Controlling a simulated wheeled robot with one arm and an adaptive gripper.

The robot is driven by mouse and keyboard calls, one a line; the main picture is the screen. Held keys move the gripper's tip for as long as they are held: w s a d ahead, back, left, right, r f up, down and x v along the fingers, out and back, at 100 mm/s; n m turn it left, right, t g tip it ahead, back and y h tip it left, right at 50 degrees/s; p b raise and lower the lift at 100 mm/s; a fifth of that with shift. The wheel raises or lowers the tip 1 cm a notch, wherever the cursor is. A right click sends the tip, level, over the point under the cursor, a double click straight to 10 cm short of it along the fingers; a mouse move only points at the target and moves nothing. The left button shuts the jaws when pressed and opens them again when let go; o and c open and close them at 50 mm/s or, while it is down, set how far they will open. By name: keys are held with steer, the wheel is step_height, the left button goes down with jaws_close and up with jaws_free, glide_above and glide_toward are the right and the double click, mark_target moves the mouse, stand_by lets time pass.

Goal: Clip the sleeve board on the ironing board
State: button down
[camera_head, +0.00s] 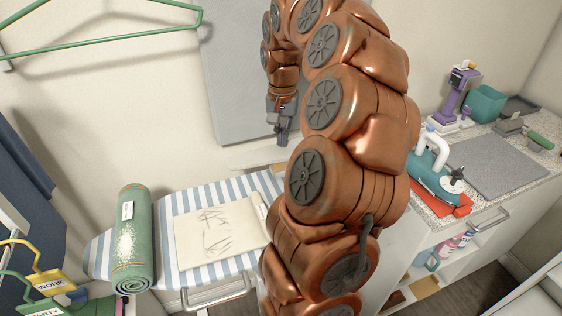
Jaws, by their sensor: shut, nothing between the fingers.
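The ironing board (166,207) has a blue-and-white striped cover and stands at the lower left. A green rolled towel (133,240) with a white label and white specks lies across its left part. A cream folded cloth (215,236) with dark crease-like marks lies to the right of the towel. I cannot pick out a sleeve board with certainty. My gripper (282,140) points down in front of the grey wall panel, above the far right part of the board. It is shut and empty. My copper arm hides the board's right end.
A counter on the right holds a teal iron (435,178) on a red rest, a grey mat (497,165), a purple device (458,92) and a teal bin (486,104). A green hanger (100,40) hangs at the upper left. Labelled hangers (45,284) crowd the lower left.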

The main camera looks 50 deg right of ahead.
steer(key=shift+f+b, duration=0.8)
steer(key=shift+f, duration=0.25)
steer(key=shift+r, duration=0.15)
stand_by(0.6)
steer(key=shift+r+p, duration=0.7)
steer(key=shift+r, duration=2.65)
